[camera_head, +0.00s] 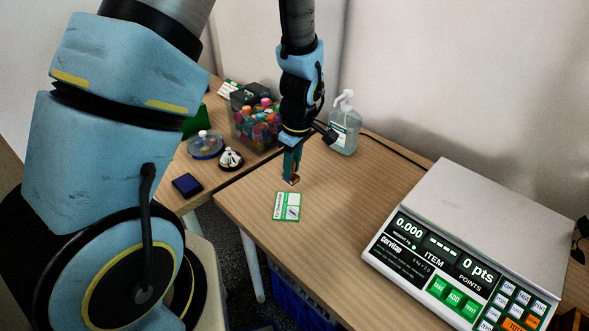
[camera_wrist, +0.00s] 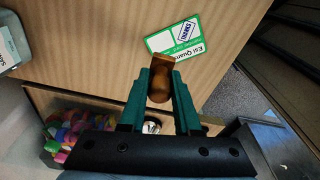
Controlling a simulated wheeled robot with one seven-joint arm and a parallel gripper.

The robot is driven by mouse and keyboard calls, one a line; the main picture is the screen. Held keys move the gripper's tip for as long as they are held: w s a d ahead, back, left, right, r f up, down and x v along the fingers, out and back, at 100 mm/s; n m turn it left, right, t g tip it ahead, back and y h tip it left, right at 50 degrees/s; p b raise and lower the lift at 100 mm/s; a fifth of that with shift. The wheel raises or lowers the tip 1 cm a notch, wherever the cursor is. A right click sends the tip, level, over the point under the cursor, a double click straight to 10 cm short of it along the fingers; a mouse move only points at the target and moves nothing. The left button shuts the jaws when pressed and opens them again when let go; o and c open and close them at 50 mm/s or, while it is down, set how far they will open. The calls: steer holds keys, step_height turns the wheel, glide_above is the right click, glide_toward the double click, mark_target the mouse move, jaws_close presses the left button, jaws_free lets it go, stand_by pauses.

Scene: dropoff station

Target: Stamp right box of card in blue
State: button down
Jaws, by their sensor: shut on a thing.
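My gripper (camera_head: 291,172) hangs above the desk, just behind the card. In the wrist view its green fingers (camera_wrist: 160,84) are shut on a brown wooden stamp (camera_wrist: 158,86); the stamp's end also shows in the head view (camera_head: 292,181). The card (camera_head: 286,206), white with green borders, lies flat on the desk. A tilted, dark bluish mark shows in its right box in the head view. The card is partly visible in the wrist view (camera_wrist: 172,40), where the mark reads like "THANKS". A dark blue ink pad (camera_head: 187,185) lies on the left table.
A grey scale (camera_head: 480,215) fills the right of the desk. A sanitizer bottle (camera_head: 344,130) stands behind my gripper. A bin of colourful bottles (camera_head: 257,120), a bell (camera_head: 230,158) and a round clear container (camera_head: 206,145) stand on the left table. Desk around the card is clear.

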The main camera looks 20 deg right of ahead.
mark_target(296, 177)
steer(key=shift+s+d, duration=0.3)
steer(key=shift+f+b, duration=2.25)
steer(key=shift+f, duration=0.75)
steer(key=shift+f+b, duration=0.4)
steer(key=shift+f, duration=0.15)
steer(key=shift+r, duration=0.1)
steer(key=shift+r+p, duration=2.65)
steer(key=shift+r, duration=0.8)
